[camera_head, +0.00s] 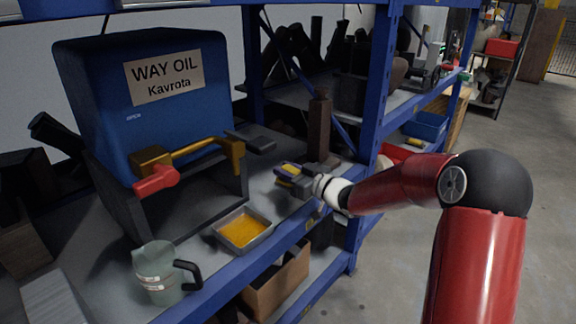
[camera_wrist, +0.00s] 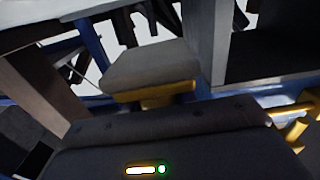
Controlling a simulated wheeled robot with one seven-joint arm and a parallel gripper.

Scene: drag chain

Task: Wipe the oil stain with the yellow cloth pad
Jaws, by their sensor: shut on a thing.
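My gripper (camera_head: 287,174) is over the shelf, to the right of the way oil tank and in front of a brown upright post. It is shut on the yellow cloth pad (camera_head: 290,168), of which only small yellow parts show between the dark fingers. In the wrist view, a grey block with a yellow lower edge (camera_wrist: 157,94) stands beyond my gripper's body; I cannot tell whether the yellow there is the pad or part of a finger. I cannot make out an oil stain in either view. I cannot tell whether the pad touches the shelf.
The blue way oil tank (camera_head: 150,115) has a brass pipe and a red handle (camera_head: 156,181). A metal tray of amber oil (camera_head: 243,229) and a clear jug (camera_head: 158,275) stand near the front edge. The brown post (camera_head: 319,128) and blue rack upright (camera_head: 378,110) are close to my gripper.

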